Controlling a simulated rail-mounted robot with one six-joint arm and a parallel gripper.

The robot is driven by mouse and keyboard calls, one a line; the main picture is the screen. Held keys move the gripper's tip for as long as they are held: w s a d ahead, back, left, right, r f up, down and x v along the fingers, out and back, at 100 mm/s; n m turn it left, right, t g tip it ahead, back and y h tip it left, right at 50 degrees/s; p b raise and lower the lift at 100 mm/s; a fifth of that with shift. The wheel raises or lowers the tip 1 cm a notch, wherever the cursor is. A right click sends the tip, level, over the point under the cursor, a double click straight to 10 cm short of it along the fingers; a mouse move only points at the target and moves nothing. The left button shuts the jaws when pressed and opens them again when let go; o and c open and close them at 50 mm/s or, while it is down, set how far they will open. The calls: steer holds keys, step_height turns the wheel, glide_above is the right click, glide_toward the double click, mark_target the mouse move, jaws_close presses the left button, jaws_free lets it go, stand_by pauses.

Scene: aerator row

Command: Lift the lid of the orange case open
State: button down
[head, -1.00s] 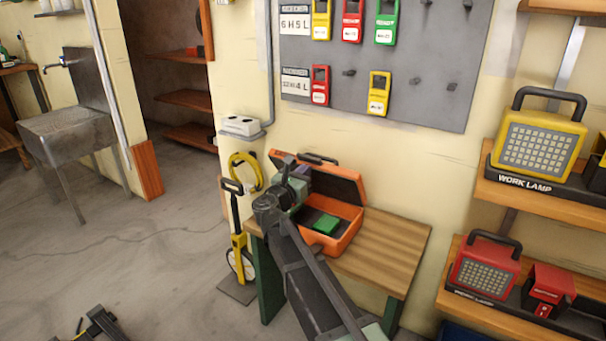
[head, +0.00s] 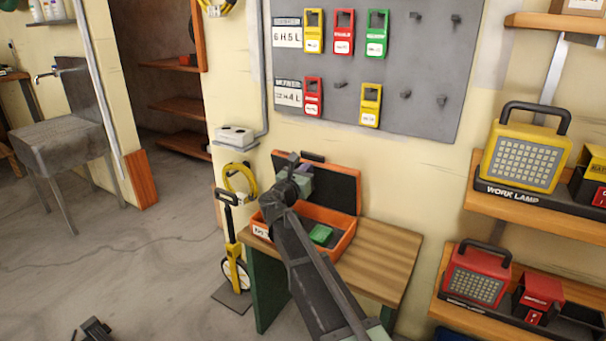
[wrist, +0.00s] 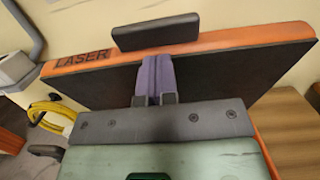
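The orange case (head: 343,245) sits on the wooden bench with its lid (head: 345,188) raised, standing near upright at the back. The lid's dark inner face is toward me. In the wrist view the lid (wrist: 245,44) shows its orange rim, marked LASER, and a black handle (wrist: 155,31). My gripper (head: 325,180) is in front of the lid's inner side. Its purple fingers (wrist: 157,62) are together with nothing seen between them, and their tips reach the rim's inner edge; contact is hard to tell. A green item (head: 321,234) lies inside the case, partly behind my arm.
The wooden bench (head: 385,262) has bare room right of the case. A yellow measuring wheel (head: 236,262) stands left of it. A grey tool board (head: 420,70) hangs above. Shelves with a yellow work lamp (head: 525,155) and a red one (head: 476,278) are at right.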

mark_target(316, 162)
steer(key=shift+w+d, duration=0.15)
steer(key=shift+w, duration=0.05)
steer(key=shift+x, duration=1.4)
steer(key=shift+w, duration=0.1)
steer(key=shift+x, duration=1.15)
steer(key=shift+f, duration=0.2)
steer(key=f+b, duration=0.4)
steer(key=shift+s+f, duration=0.3)
